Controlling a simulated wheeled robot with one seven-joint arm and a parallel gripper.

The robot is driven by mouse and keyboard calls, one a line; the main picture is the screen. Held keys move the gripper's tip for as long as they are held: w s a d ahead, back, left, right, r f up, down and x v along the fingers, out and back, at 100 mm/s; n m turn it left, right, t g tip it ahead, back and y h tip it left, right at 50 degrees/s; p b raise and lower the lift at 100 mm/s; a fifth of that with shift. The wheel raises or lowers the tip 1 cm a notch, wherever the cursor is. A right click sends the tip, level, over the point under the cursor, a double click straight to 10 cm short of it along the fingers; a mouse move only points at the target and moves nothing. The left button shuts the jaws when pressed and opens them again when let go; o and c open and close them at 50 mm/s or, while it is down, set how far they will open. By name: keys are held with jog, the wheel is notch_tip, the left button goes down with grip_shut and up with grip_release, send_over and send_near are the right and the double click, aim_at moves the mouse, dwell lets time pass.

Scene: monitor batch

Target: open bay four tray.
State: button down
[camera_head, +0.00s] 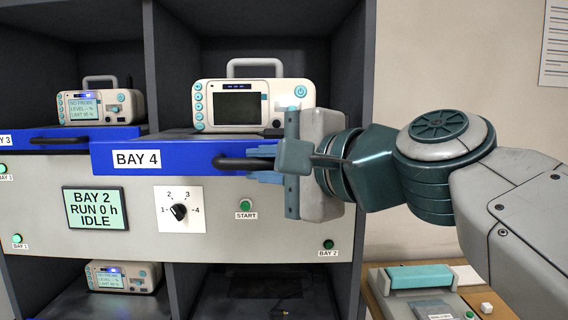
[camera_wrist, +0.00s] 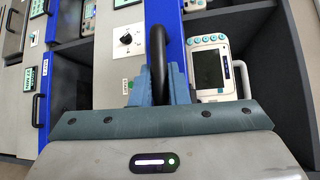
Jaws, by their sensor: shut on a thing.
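The bay four tray has a blue front (camera_head: 190,155) labelled BAY 4 and juts forward from its upper right shelf, with a strip of grey tray top showing behind the front. A monitor (camera_head: 240,105) with a blank dark screen stands at the tray's back. My gripper (camera_head: 264,165) is shut on the tray's dark bar handle (camera_head: 236,163) near its right part. In the wrist view the handle (camera_wrist: 157,45) rises between my blue fingers (camera_wrist: 157,88), and the monitor (camera_wrist: 209,66) is to the right. My gripper hides the right end of the tray front.
The bay three tray (camera_head: 70,140) with its monitor is at left. Below are a BAY 2 display (camera_head: 96,208) reading RUN 0 h, IDLE, a selector knob (camera_head: 179,211) and a START button (camera_head: 245,205). A side table (camera_head: 380,309) with a device stands at lower right.

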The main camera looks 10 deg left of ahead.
jog(key=c, duration=1.7)
grip_release()
